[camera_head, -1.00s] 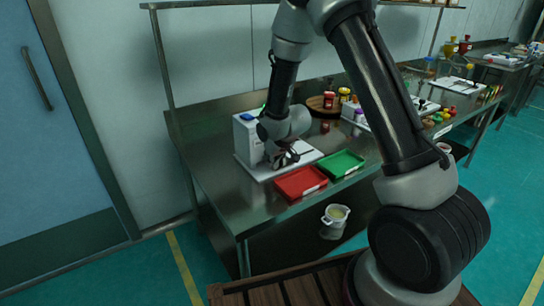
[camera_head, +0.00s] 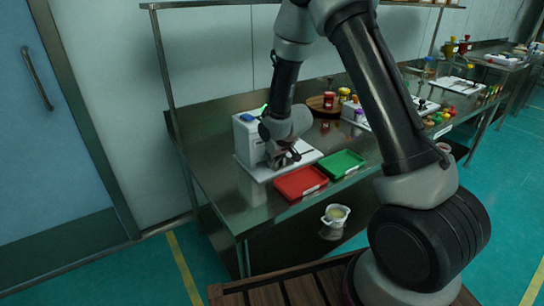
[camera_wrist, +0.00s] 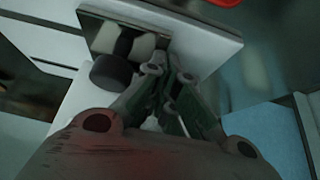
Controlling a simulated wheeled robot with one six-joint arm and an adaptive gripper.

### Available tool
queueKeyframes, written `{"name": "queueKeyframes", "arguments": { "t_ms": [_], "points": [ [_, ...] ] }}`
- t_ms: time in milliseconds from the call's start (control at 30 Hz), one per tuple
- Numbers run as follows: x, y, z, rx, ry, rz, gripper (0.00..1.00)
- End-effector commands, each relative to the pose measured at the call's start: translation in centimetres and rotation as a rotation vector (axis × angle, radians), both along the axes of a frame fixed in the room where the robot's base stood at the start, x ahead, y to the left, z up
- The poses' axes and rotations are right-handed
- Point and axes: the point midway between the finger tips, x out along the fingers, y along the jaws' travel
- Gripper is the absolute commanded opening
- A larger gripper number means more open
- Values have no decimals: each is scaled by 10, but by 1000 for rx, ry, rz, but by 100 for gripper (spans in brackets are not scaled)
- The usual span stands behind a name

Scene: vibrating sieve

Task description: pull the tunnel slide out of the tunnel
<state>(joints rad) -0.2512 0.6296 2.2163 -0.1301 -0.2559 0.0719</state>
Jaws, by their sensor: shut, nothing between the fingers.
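The white sieve machine (camera_head: 247,136) stands on a white base board (camera_head: 310,157) at the left part of the steel table. My gripper (camera_head: 284,158) is low beside the machine's right side, over the board. In the wrist view, my gripper (camera_wrist: 166,84) has its fingers together with nothing between them. A black round knob (camera_wrist: 111,72) lies just left of the fingertips, beside a white panel with a dark, shiny recess (camera_wrist: 105,38). I cannot tell for sure which part is the tunnel slide; the fingers hide part of that area.
A round wooden stand (camera_head: 316,103) with jars is farther back. A white pot (camera_head: 336,215) sits below the table. The table's left front corner is clear.

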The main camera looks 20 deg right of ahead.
Motion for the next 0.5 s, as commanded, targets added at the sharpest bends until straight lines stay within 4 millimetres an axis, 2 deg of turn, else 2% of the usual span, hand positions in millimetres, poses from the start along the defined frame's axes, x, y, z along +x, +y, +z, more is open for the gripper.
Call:
{"name": "queueKeyframes", "arguments": {
  "t_ms": [500],
  "points": [
    [9, -31, 0, 0, 1, -2, 0]
  ]
}}
